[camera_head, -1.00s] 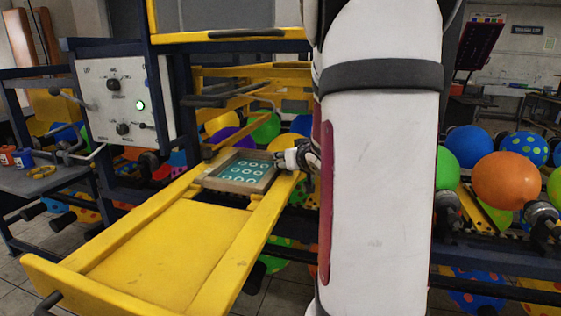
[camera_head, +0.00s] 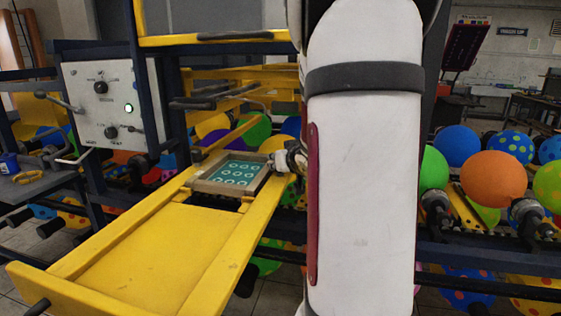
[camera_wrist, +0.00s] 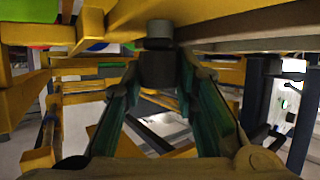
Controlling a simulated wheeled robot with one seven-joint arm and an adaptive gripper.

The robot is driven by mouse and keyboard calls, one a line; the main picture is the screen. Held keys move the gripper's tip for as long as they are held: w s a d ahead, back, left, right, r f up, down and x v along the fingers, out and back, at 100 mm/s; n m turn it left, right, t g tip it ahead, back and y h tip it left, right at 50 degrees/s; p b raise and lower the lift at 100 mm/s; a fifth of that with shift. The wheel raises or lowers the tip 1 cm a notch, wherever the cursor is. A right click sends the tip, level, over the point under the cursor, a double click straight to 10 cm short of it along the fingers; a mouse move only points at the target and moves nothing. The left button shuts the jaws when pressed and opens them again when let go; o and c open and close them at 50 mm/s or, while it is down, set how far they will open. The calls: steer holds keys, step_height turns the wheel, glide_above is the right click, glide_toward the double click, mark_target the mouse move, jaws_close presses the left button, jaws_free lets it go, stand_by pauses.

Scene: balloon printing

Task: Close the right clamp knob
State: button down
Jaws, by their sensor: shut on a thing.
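The right clamp knob (camera_wrist: 158,42) shows as a dark grey cylinder in the wrist view, under a yellow beam. In the head view my gripper (camera_head: 290,158) is small and partly hidden behind my white arm, at the right edge of the screen frame (camera_head: 202,186). That frame holds a teal panel with pale rings and sits on the yellow printing table (camera_head: 160,255). The knob cannot be made out in the head view.
Colourful balloons, including an orange one (camera_head: 493,179), sit on a rack at the right. Yellow rails and dark bars surround my gripper closely.

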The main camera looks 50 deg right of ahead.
stand_by(0.8)
steer(key=c, duration=1.2)
jaws_free()
steer(key=shift+c, duration=0.2)
steer(key=v, duration=1.2)
steer(key=shift+f, duration=0.1)
